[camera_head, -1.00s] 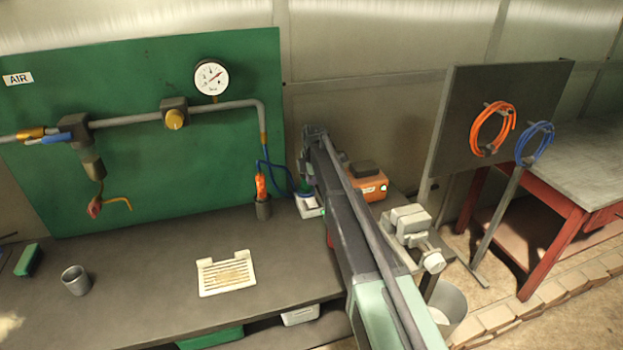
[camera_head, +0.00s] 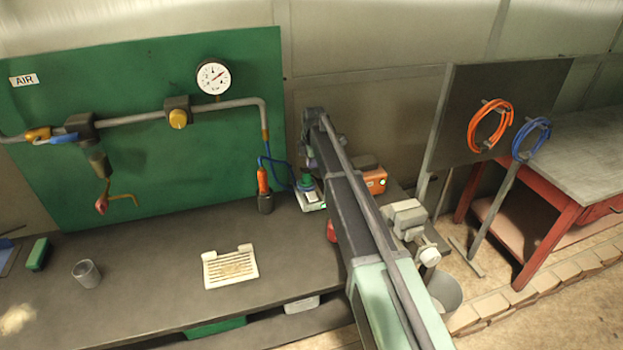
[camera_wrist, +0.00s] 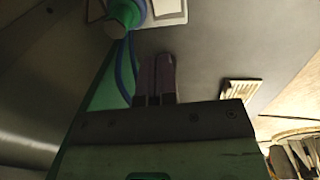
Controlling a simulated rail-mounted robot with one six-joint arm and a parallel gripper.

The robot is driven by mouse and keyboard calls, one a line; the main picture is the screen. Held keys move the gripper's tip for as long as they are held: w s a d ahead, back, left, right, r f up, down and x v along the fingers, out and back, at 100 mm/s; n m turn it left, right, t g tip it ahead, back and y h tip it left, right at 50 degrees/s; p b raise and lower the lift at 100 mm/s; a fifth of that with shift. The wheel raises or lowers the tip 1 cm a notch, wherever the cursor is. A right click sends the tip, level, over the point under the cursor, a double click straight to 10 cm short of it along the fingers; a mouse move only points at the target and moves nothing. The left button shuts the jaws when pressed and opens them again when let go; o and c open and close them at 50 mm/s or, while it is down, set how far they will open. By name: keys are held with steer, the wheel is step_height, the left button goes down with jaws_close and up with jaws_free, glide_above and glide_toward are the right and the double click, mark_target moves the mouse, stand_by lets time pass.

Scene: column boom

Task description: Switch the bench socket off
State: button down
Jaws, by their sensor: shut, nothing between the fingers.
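The bench socket (camera_head: 312,203) is a small white box on the grey bench, left of my arm in the head view. A green plug (camera_head: 305,184) with a blue cable stands in it. In the wrist view the socket (camera_wrist: 163,10) is at the top edge, partly cut off, with the green plug (camera_wrist: 122,18) at its left. My gripper (camera_wrist: 157,60) is shut and empty, its fingertips pointing toward the socket and apart from it in the picture. In the head view my arm hides the fingertips. The switch's position cannot be made out.
An orange box (camera_head: 375,183) stands right of my arm. Air pipes (camera_head: 130,117) run along the green board.

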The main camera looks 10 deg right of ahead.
mark_target(312, 197)
steer(key=f+b, duration=0.4)
steer(key=w+f+b, duration=0.1)
steer(key=f+b, duration=0.8)
steer(key=shift+w+a+f, duration=0.1)
steer(key=shift+w+f, duration=0.25)
steer(key=shift+f, duration=0.05)
steer(key=shift+f+b, duration=0.2)
steer(key=shift+b, duration=0.15)
steer(key=shift+r, duration=0.1)
steer(key=shift+s, duration=0.1)
steer(key=shift+s+r, duration=0.1)
steer(key=shift+s, duration=0.55)
steer(key=shift+r+p, duration=0.1)
steer(key=shift+p, duration=0.2)
